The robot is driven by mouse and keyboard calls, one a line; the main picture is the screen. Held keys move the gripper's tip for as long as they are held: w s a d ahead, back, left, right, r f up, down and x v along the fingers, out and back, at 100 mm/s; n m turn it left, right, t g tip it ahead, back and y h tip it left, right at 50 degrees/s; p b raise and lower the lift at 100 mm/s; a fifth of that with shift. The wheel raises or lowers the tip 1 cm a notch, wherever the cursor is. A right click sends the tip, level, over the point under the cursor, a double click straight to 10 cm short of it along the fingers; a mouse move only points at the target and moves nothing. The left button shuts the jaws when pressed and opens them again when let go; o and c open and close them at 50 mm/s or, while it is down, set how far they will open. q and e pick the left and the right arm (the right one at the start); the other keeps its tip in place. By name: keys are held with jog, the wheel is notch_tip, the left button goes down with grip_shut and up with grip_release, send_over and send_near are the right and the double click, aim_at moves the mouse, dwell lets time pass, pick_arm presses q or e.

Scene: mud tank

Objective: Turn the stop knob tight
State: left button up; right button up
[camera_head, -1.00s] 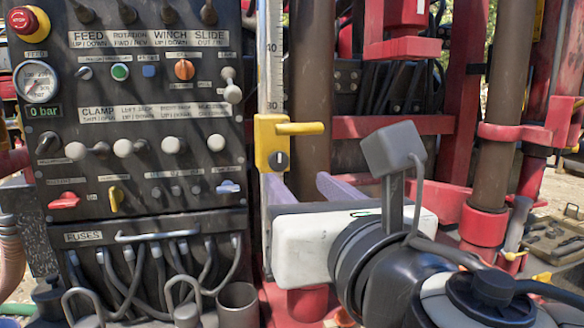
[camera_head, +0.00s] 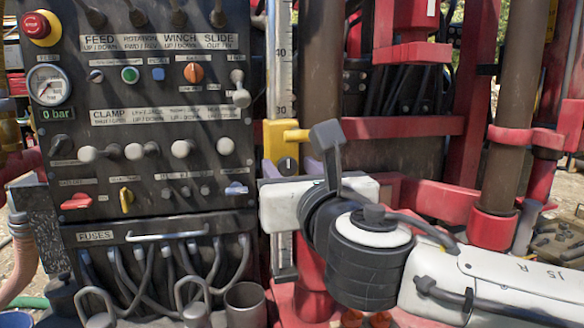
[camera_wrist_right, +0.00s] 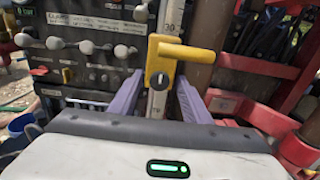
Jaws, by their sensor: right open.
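The stop (camera_head: 281,138) is a yellow block with a side handle on the vertical ruled scale. Its dark round stop knob (camera_head: 287,165), with a pale line, faces me on the lower front. In the right wrist view the stop knob (camera_wrist_right: 161,79) shows between the purple fingers of my right gripper (camera_wrist_right: 159,88). The gripper is open, with one finger on each side of the scale. I cannot tell whether the fingers touch the knob. In the head view the gripper's white body is just below the knob, and its fingers are mostly hidden. My left gripper is out of view.
A control panel (camera_head: 150,70) with levers and knobs stands left of the scale. A fuse box with hoses (camera_head: 100,236) is below it. A brown pipe (camera_head: 320,70) and red frame beams (camera_head: 400,127) stand close to the right.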

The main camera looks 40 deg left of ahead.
jog(key=c, duration=1)
